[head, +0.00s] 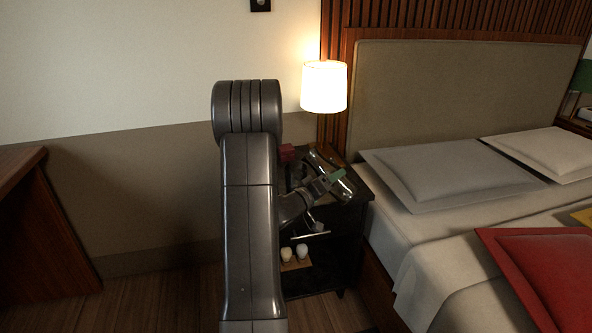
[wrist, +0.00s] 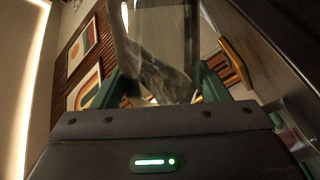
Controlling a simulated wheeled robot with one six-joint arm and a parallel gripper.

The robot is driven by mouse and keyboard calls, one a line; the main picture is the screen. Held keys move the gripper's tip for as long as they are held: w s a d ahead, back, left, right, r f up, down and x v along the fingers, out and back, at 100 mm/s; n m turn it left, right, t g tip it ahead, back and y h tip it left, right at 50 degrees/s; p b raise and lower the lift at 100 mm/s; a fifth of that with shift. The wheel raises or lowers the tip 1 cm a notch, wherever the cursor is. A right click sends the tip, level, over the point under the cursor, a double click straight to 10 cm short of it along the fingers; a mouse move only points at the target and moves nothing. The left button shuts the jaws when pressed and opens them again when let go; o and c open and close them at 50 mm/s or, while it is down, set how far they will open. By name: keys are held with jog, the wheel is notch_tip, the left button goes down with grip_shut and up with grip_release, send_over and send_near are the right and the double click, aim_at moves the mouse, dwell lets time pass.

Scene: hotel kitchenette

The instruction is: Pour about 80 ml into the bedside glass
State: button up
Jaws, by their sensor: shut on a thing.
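My gripper (head: 334,178), with green fingers, is above the dark nightstand (head: 362,190) beside the bed. In the wrist view my gripper (wrist: 163,88) is shut on a clear glass vessel (wrist: 160,40) between its two green fingers. In the head view the vessel (head: 346,188) looks tilted, but is small and partly covered by the gripper. Its mouth and the level of any liquid cannot be made out. I cannot pick out the bedside glass; my arm covers much of the nightstand top.
A lit lamp (head: 324,87) stands at the back of the nightstand. A small dark red object (head: 287,153) is beside my arm. Two pale cups (head: 302,251) are on a lower shelf. The bed (head: 400,215) is close on the right, and a wooden desk (head: 40,235) is at left.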

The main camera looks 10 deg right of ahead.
jog(key=shift+w+a+r+m, duration=0.15)
jog(key=shift+r+m, duration=0.05)
jog(key=shift+m, duration=0.3)
jog(key=shift+p, duration=0.3)
dwell(1.2)
jog(key=shift+w+a+r+m+p, duration=0.15)
jog(key=shift+r+m+p, duration=0.15)
jog(key=shift+m, duration=0.2)
jog(key=shift+w+a+r+m+y+p, duration=0.2)
jog(key=shift+m+y+p, duration=0.2)
jog(key=shift+m, duration=0.4)
jog(key=shift+s+d+f+m+y, duration=0.1)
jog(key=shift+m+y, duration=0.1)
jog(key=shift+m, duration=0.4)
jog(key=shift+s+d+f+m+y, duration=0.1)
jog(key=shift+m+y, duration=0.1)
jog(key=shift+m, duration=0.4)
jog(key=m, duration=0.2)
jog(key=f+m+y+b, duration=0.1)
jog(key=shift+w+m, duration=0.15)
jog(key=shift+m, duration=0.25)
jog(key=shift+a, duration=0.1)
